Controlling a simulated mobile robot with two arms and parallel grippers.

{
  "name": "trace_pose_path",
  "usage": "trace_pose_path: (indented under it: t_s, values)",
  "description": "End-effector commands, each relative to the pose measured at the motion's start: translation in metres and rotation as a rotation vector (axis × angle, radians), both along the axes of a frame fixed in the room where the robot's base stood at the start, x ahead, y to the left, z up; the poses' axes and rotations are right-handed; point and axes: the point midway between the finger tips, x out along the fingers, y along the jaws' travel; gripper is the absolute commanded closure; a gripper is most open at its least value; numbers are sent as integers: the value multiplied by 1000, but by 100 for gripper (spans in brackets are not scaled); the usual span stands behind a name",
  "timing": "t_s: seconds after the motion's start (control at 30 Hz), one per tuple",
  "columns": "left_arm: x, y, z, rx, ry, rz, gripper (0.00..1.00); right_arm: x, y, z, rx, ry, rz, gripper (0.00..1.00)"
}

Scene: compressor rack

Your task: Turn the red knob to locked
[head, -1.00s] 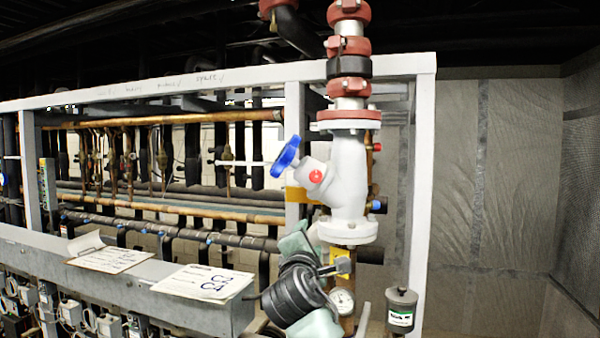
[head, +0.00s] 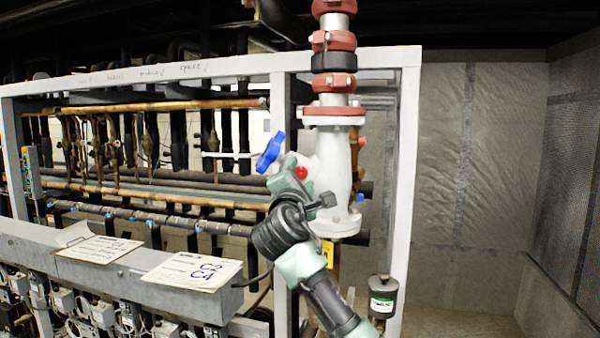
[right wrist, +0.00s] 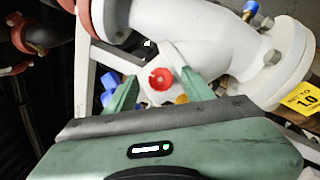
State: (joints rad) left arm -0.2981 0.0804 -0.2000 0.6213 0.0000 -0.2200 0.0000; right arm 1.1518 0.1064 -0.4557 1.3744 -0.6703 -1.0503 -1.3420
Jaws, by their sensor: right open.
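The red knob (head: 301,173) is a small round cap on the side of the grey-white valve body (head: 333,165). In the right wrist view the red knob (right wrist: 161,79) shows face-on with a notch in its face. My right gripper (head: 291,173) is raised in front of the valve, close to the knob. In the right wrist view its two green fingers (right wrist: 160,88) are apart, one on each side of the knob in the picture. I cannot tell whether they touch it. My left gripper is not in view.
A blue handwheel (head: 270,153) sits just left of the knob. Red flanged pipe (head: 334,60) rises above the valve. A yellow tag (right wrist: 301,99) hangs near the valve's lower flange. Grey frame posts (head: 405,200) stand right and left. A black canister (head: 382,296) is at lower right.

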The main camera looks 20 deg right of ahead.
Motion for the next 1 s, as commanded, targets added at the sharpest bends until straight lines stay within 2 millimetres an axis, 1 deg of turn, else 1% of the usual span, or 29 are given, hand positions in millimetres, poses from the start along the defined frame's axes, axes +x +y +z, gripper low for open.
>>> trace_pose_path:
  t_s: [0.17, 0.2, 0.27, 0.3, 0.33, 0.37, 0.67, 0.87, 1.0]
  values:
    - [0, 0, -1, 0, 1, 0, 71, 0, 0, 0, 0, 0, 0, 48]
    - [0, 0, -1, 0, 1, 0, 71, 0, 0, 0, 0, -1, -1, 59]
    - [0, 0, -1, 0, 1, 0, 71, 0, 0, 0, 0, -1, -1, 76]
    - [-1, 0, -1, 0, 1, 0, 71, 0, 0, -1, 0, -1, -1, 87]
    - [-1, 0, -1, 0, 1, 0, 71, 0, 0, -1, 0, -1, -1, 95]
    - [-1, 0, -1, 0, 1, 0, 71, 0, 0, -1, 0, -1, -1, 100]
    - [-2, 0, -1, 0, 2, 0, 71, 0, 0, 0, 26, -2, -1, 100]
    - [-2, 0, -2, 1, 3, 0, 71, 0, 1, 0, 120, -10, -1, 100]
    - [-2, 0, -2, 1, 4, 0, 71, 0, 2, 1, 228, -21, 0, 100]
